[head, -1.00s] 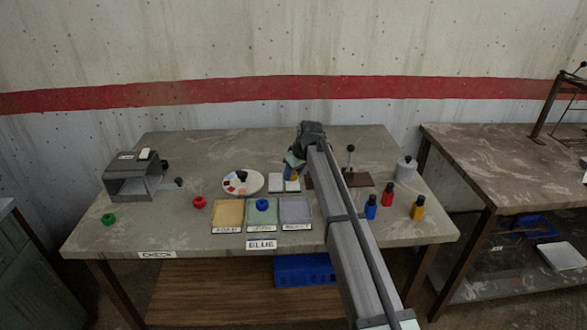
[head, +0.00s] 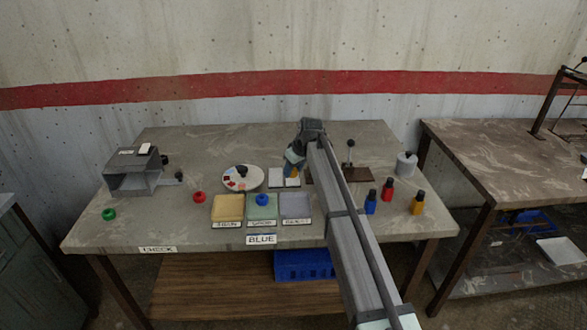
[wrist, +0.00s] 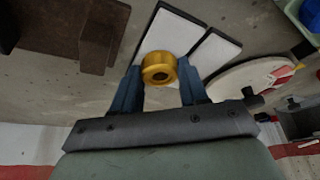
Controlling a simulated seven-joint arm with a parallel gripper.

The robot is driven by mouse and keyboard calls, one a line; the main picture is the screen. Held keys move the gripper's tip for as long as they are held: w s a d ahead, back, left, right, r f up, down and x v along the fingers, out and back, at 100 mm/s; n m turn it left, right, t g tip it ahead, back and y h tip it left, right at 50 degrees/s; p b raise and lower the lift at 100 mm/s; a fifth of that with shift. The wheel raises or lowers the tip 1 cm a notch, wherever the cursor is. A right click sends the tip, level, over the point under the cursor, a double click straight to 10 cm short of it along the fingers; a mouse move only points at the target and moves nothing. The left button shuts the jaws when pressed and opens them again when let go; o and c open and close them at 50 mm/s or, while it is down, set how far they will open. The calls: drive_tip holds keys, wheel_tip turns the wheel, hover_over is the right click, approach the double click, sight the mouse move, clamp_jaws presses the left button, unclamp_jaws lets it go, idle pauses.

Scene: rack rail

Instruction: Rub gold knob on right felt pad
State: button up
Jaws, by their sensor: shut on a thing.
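The gold knob (wrist: 159,68) is a ring-shaped piece held between the blue fingers of my gripper (wrist: 160,88) in the wrist view. In the head view my gripper (head: 294,168) is over the far end of the two white felt pads, partly hiding the knob. The right felt pad (head: 292,182) shows on the left in the wrist view (wrist: 171,36), and the knob overlaps its end there. I cannot tell whether knob and pad touch. The left felt pad (head: 276,180) lies beside it, clear of my gripper.
Yellow, green and grey trays (head: 228,219) lie in front, with a blue knob (head: 262,200) on the green one. A brown block with a lever (head: 360,174) and several bottles (head: 388,189) stand to the right.

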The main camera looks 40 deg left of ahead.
drive_tip(key=o, duration=1)
drive_tip(key=shift+r, duration=0.4)
idle(0.4)
clamp_jaws()
idle(0.6)
drive_tip(key=shift+r, duration=0.15)
drive_tip(key=shift+r, duration=1.35)
